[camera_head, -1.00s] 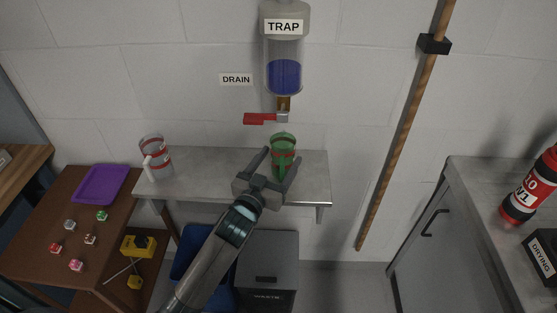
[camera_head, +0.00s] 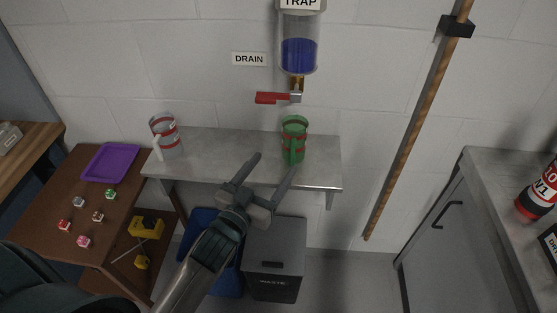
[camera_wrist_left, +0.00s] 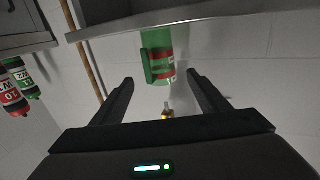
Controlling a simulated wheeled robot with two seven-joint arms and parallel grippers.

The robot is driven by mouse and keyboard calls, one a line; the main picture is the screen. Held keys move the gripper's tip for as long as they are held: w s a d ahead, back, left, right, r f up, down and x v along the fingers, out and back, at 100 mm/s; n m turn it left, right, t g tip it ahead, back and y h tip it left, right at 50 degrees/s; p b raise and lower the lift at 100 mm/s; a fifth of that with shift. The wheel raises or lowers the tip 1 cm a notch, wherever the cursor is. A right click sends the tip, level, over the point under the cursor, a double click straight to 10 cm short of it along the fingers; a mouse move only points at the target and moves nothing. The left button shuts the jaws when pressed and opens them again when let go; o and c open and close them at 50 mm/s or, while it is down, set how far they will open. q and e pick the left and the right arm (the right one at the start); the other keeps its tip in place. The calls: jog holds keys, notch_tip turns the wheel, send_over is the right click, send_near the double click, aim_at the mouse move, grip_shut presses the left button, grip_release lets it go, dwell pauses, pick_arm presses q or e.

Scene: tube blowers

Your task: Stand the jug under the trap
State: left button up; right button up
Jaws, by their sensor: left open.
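The green jug (camera_head: 294,140) with red bands stands upright on the grey wall shelf (camera_head: 225,150), toward its right end. In the picture it is below the outlet of the trap (camera_head: 300,45), a clear vessel holding blue liquid. The red lever (camera_head: 272,98) sticks out to the left at the outlet. A clear jug (camera_head: 162,130) with red bands and a white handle stands at the shelf's left end. My left gripper (camera_head: 273,165) is open and empty, in front of the green jug and apart from it. The left wrist view shows the green jug (camera_wrist_left: 157,50) beyond the open fingers.
A DRAIN label (camera_head: 249,59) is on the wall. A brown table (camera_head: 50,205) with a purple tray (camera_head: 109,163) and several small cubes is at left. A grey bin (camera_head: 275,260) stands below the shelf. A wooden pole (camera_head: 415,130) is right. The shelf's middle is clear.

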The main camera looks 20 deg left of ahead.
pick_arm(q)
jog(key=shift+s, duration=0.65)
pick_arm(e)
jog(key=shift+w+a+r, duration=0.1)
jog(key=shift+w+a, duration=0.15)
jog(key=shift+w, duration=0.1)
jog(key=shift+s+d, duration=0.2)
jog(key=shift+s, duration=0.25)
jog(key=shift+w, duration=0.85)
jog(key=shift+s, duration=0.2)
jog(key=shift+s, duration=0.75)
